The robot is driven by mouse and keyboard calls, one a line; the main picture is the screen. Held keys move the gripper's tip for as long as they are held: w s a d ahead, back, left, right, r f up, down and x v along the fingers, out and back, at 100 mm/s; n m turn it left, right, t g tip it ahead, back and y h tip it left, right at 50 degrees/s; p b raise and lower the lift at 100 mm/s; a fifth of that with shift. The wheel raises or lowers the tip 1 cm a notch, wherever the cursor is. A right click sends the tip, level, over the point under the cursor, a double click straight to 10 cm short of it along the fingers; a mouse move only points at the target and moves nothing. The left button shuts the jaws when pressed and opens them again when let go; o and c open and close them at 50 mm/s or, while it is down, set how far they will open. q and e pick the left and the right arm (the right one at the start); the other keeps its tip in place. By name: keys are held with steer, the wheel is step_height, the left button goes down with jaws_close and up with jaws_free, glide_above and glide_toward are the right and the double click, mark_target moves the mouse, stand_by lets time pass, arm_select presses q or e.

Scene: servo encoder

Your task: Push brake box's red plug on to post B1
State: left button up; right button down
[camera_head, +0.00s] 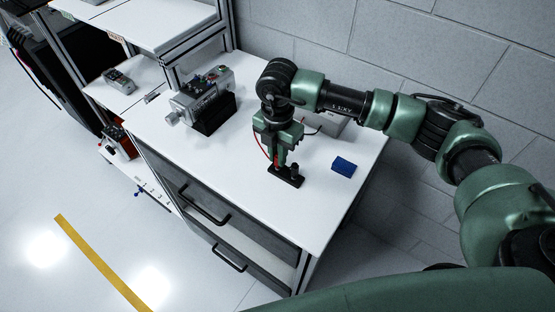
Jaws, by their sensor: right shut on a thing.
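My right gripper (279,164) points down over the white bench top, shut on the red plug, which is mostly hidden between its fingers. A thin red lead (261,146) curves down beside the fingers. The fingertips are just above or at a small black holder (289,181); I cannot tell whether the plug touches it. A black upright piece stands at the holder's right end. A pale box (328,126), perhaps the brake box, is partly hidden behind my right arm. A grey motor unit (202,97) sits on a black stand with small coloured parts on top. Post B1 cannot be made out.
A blue block (343,166) lies right of the holder. The white bench (240,207) is clear at its front, with drawers below and a wall behind. A handheld meter (118,80) lies on the left bench. A metal frame post rises behind the motor unit.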

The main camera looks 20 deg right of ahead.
steer(key=shift+r+p, duration=1.45)
steer(key=shift+r, duration=1.05)
